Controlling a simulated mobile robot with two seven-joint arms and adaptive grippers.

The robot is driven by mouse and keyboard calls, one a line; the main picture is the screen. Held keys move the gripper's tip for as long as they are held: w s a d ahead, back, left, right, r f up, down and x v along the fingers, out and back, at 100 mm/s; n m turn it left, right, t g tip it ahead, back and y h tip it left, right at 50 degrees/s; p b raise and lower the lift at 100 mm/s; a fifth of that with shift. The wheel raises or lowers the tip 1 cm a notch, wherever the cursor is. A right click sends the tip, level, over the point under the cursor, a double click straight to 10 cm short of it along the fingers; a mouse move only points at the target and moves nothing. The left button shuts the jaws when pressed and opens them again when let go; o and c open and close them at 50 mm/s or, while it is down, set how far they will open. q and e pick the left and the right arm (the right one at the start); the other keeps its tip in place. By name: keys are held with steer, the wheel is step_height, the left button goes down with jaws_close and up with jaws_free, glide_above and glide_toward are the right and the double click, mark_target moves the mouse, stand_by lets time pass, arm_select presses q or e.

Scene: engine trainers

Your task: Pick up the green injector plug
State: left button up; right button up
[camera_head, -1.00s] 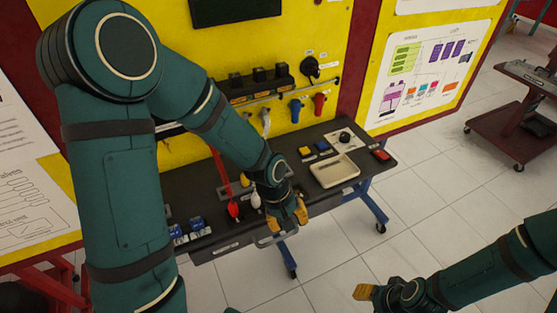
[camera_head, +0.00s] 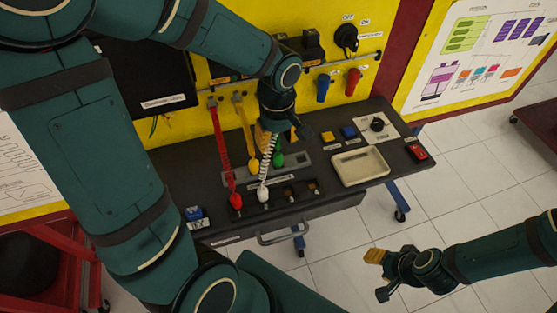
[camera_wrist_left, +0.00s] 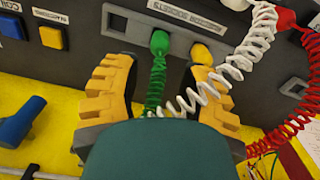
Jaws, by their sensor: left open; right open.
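The green injector plug (camera_head: 278,160) stands at the grey strip on the bench, with its coiled green cord rising behind it. In the left wrist view the green plug (camera_wrist_left: 159,42) lies between the fingers, near their tips. My left gripper (camera_head: 275,138) is open just above the plug and points down at the bench; its yellow fingers also show in the left wrist view (camera_wrist_left: 160,72). I see no finger contact with the plug. My right gripper (camera_head: 378,274) is open and empty, away from the bench over the floor.
A yellow plug (camera_head: 254,168) stands beside the green one, close to a finger. White (camera_head: 263,193) and red (camera_head: 236,202) plugs sit in the front black socket row. The white coiled cord (camera_head: 268,160) passes close to my left gripper. A beige tray (camera_head: 360,166) lies to the right.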

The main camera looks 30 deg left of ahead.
mark_target(278, 154)
arm_select(q)
step_height(278, 154, down, 3)
steer(key=shift+r, duration=0.1)
step_height(278, 154, down, 5)
steer(key=shift+f+b, duration=0.1)
steer(key=shift+b, duration=0.8)
steer(key=shift+c, duration=0.4)
jaws_close()
